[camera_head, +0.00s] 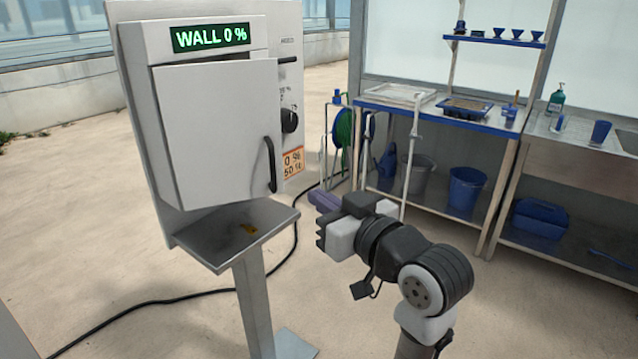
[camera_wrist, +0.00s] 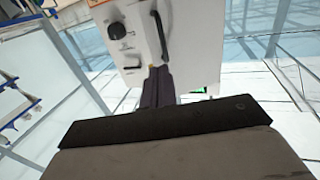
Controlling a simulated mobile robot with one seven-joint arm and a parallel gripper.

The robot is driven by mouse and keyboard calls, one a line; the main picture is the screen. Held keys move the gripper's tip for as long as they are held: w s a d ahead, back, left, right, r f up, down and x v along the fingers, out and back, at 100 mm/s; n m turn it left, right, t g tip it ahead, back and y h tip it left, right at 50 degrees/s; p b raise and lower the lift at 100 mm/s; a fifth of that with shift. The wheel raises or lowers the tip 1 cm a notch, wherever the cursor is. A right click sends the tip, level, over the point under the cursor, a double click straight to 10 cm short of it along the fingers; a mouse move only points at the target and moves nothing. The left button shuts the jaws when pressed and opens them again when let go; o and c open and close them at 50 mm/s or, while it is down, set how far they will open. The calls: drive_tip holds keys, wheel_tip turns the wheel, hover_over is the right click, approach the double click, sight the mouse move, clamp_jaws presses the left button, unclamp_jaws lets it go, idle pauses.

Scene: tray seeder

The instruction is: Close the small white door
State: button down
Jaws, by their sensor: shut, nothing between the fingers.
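The small white door (camera_head: 212,130) is on the front of the grey cabinet, below the green "WALL 0 %" display (camera_head: 211,38). Its panel seems to stand out from the cabinet front, but I cannot tell how wide the gap is. A black curved handle (camera_head: 271,165) is at its right edge. The handle also shows in the wrist view (camera_wrist: 160,35). My gripper (camera_head: 318,200) is shut and empty, to the right of the handle and a little lower, apart from it in the head view. In the wrist view, the shut fingers (camera_wrist: 158,84) point toward the panel below the handle.
A black knob (camera_head: 289,120) and an orange label (camera_head: 293,163) are right of the door. A grey metal tray (camera_head: 222,258) juts out below it. A black cable (camera_head: 160,302) runs over the floor. A blue-edged workbench (camera_head: 440,116) stands at the right.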

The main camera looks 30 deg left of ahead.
drive_tip(key=p, duration=0.3)
approach(276, 156)
drive_tip(key=a, duration=0.5)
drive_tip(key=shift+f, duration=0.55)
drive_tip(key=w+a+n+g+b, duration=0.1)
drive_tip(key=w+a+n+g, duration=0.1)
drive_tip(key=a+g, duration=0.1)
drive_tip(key=w+a+n+g+y+b, duration=0.1)
drive_tip(key=w+a+n+g, duration=0.1)
drive_tip(key=w+g, duration=0.1)
drive_tip(key=shift+w+a+g, duration=0.1)
drive_tip(key=shift+a+g, duration=0.25)
drive_tip(key=shift+g, duration=0.05)
drive_tip(key=shift+w+a+r+b, duration=0.1)
drive_tip(key=shift+w+a+b, duration=0.3)
drive_tip(key=shift+a, duration=0.55)
drive_tip(key=shift+d, duration=0.1)
